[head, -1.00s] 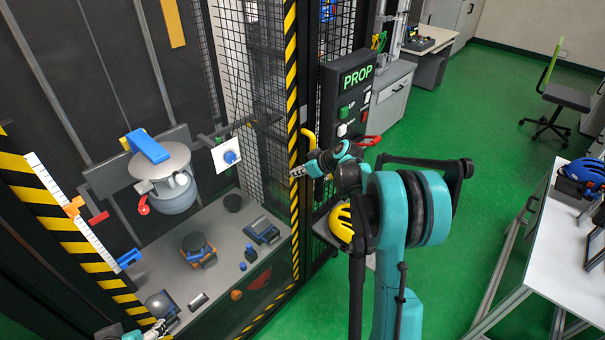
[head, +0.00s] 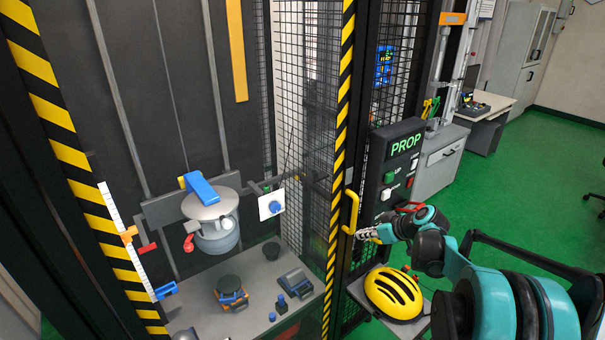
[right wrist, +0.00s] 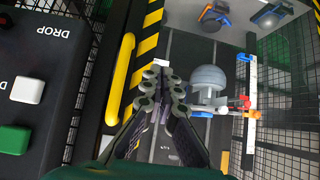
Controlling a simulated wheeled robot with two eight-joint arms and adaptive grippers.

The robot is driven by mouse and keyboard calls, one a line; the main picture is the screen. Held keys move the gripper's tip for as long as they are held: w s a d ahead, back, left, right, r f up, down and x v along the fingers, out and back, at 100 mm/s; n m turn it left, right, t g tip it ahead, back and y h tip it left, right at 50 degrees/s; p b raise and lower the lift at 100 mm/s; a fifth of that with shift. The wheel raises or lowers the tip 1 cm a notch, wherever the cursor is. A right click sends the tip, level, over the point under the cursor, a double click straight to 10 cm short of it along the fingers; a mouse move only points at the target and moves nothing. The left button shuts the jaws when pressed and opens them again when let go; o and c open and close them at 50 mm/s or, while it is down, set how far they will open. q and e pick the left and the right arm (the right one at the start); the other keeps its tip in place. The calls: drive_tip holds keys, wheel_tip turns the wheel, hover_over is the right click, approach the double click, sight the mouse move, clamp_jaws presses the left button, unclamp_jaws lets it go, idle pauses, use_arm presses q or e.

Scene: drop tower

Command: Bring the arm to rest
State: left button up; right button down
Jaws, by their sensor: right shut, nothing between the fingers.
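My right gripper (head: 364,234) is shut and empty. It is in front of the drop tower's mesh side, just right of the yellow door handle (head: 350,212) and below the control panel (head: 392,165). In the right wrist view the fingertips (right wrist: 165,84) are close together, with the yellow handle (right wrist: 122,78) beside them on the left; I cannot tell whether they touch it. My right arm (head: 490,300) reaches in from the lower right, with its elbow low in the picture. My left gripper is not in view.
A yellow helmet (head: 394,294) lies on a small shelf below my right gripper. Inside the tower, a blue-grey drop head (head: 216,232) hangs above a grey floor (head: 255,303) with several small items. Green floor (head: 480,200) is open at the right.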

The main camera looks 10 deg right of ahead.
drive_tip(key=s+a+r+m+g+h+b, duration=0.1)
drive_tip(key=s+a+m+g+h+b, duration=0.1)
drive_tip(key=s+a, duration=1.1)
drive_tip(key=s+a+f+m+h+b, duration=0.1)
drive_tip(key=s+a+f, duration=0.1)
drive_tip(key=s, duration=0.5)
drive_tip(key=s+a+f+m+h+b, duration=0.1)
drive_tip(key=s+a+f+m, duration=0.1)
drive_tip(key=s, duration=0.5)
drive_tip(key=shift+s+a+f, duration=0.3)
drive_tip(key=shift+a+f, duration=0.3)
